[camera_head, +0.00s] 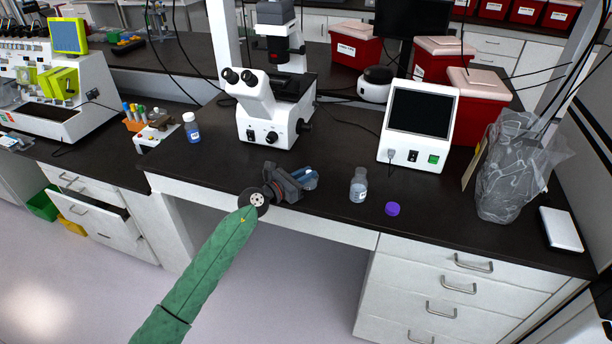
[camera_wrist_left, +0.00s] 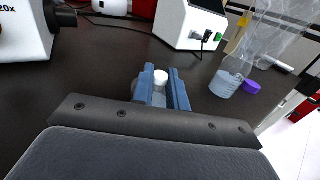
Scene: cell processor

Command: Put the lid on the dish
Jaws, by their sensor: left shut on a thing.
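My left gripper (camera_head: 302,179) reaches over the front of the dark bench, right of the microscope's front. Its blue fingers are closed on a small clear, pale thing (camera_head: 311,183). In the left wrist view the thing (camera_wrist_left: 160,78) shows a whitish top between the fingertips (camera_wrist_left: 161,88). I cannot tell whether it is the lid, the dish or both. No separate dish is clear to me. A purple cap (camera_head: 393,209) lies on the bench to the right, and it also shows in the left wrist view (camera_wrist_left: 251,87). My right gripper is not in view.
An uncapped clear bottle (camera_head: 358,186) stands between my gripper and the purple cap. The microscope (camera_head: 268,105) is behind left, a white device with a dark screen (camera_head: 419,122) behind right. A clear bag (camera_head: 512,170) stands at far right. Bare bench lies around the gripper.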

